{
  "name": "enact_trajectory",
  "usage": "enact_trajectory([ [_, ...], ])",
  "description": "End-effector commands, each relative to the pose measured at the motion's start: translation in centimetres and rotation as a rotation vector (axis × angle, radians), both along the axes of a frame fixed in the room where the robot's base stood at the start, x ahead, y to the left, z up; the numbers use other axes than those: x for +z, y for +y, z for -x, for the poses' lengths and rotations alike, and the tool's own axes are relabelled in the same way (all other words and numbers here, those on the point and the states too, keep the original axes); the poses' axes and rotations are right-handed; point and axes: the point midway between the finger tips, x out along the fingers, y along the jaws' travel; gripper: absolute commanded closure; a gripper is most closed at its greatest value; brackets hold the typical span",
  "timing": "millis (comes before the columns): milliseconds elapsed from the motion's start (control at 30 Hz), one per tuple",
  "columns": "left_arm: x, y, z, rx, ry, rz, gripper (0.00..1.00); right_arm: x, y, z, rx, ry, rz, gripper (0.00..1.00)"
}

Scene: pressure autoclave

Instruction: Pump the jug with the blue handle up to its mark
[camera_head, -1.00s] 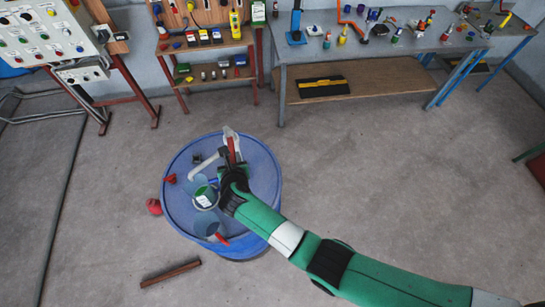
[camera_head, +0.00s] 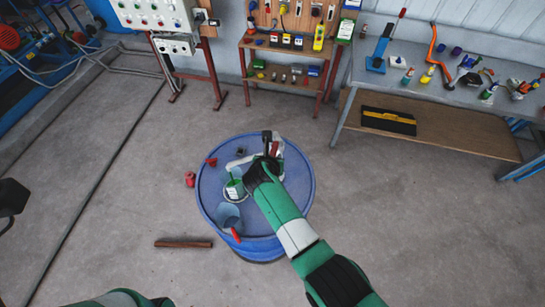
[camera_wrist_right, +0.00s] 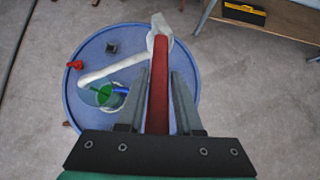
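A white pump (camera_head: 236,163) with a bent spout stands on a blue drum (camera_head: 297,200). The spout ends over a clear jug (camera_head: 235,188) with green in it. In the wrist view this jug (camera_wrist_right: 104,96) shows a blue handle (camera_wrist_right: 121,90); its mark and exact level are too small to read. A second jug (camera_head: 229,215), with a red handle (camera_head: 236,236), stands nearer. My right gripper (camera_wrist_right: 160,72) has its fingers on both sides of the red pump lever (camera_wrist_right: 158,100); whether they press on it is unclear. A dark part at the left edge may be my left gripper (camera_head: 10,198).
A red fitting (camera_head: 211,161) and a small dark piece (camera_head: 240,152) lie on the drum top. A red object (camera_head: 190,179) is beside the drum. A brown bar (camera_head: 183,243) lies on the floor. A workbench (camera_head: 440,85) and tool shelf (camera_head: 290,45) stand behind.

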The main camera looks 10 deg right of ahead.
Motion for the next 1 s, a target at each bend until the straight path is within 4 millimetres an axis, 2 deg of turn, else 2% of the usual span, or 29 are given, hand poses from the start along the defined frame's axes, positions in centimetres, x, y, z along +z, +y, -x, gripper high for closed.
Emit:
enact_trajectory([
  [33, 0.0, 0.0, 0.0, 0.000, 0.000, 0.000, 0.51, 0.0, 0.0, 0.0, 0.000, 0.000, 0.000, 0.55],
  [100, 0.0, 0.0, 0.0, 0.000, 0.000, 0.000, 0.51, 0.0, 0.0, 0.0, 0.000, 0.000, 0.000, 0.43],
  [467, 0.3, 0.0, 0.0, 0.000, 0.000, 0.000, 0.51, 0.4, 0.2, 0.2, 0.001, -0.002, 0.000, 0.43],
  [700, 2.2, 0.0, 0.0, 0.000, 0.000, 0.000, 0.51, 2.9, 1.0, 2.1, 0.002, -0.003, -0.001, 0.43],
  [1000, 2.8, 0.0, 0.0, 0.000, 0.000, 0.000, 0.51, 6.9, 2.6, 6.0, 0.002, -0.004, -0.002, 0.43],
])
